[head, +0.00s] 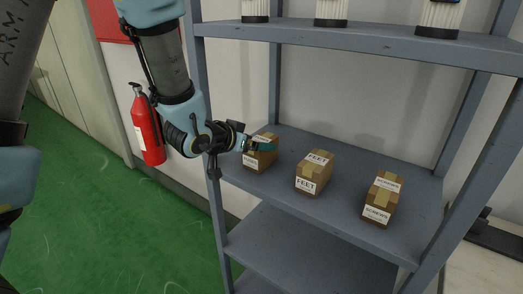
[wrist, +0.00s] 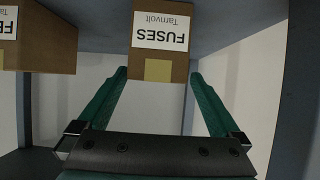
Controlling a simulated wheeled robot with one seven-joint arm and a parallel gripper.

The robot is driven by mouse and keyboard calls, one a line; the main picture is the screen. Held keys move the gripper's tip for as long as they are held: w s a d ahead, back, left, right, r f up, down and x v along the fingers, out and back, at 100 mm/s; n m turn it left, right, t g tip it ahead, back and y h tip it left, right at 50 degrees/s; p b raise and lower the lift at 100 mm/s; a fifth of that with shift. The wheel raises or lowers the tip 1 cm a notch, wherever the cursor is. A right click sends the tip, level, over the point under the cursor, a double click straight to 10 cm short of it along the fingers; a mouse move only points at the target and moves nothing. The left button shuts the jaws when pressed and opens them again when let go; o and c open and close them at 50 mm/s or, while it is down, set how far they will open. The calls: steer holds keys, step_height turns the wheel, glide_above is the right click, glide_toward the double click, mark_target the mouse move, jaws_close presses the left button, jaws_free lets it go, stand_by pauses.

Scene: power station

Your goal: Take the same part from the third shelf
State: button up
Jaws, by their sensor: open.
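Three brown cardboard boxes stand in a row on the middle visible shelf (head: 335,205). The left box (head: 256,161) shows in the wrist view as a box labelled FUSES (wrist: 160,52), upside down. The middle box (head: 314,173) has a label that looks like FELT or FEET. The right box (head: 381,199) is labelled SCREWS. My gripper (head: 266,147) is at the left box and partly hides it. In the wrist view the green fingers of my gripper (wrist: 158,77) are open, one on each side of the FUSES box's near end, with no clear grip on it.
White cylinders with black bases (head: 331,12) stand on the shelf above. A blue-grey rack post (head: 203,110) is close to my arm. A red fire extinguisher (head: 149,128) hangs on the wall at left. The lower shelf (head: 300,255) looks empty.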

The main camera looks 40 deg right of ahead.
steer(key=shift+s+p+x, duration=0.1)
steer(key=shift+p+x, duration=0.35)
steer(key=shift+x, duration=0.95)
steer(key=shift+s+p+x, duration=0.15)
steer(key=shift+p+x, duration=0.3)
steer(key=shift+x, duration=0.9)
steer(key=shift+c, duration=0.2)
jaws_close()
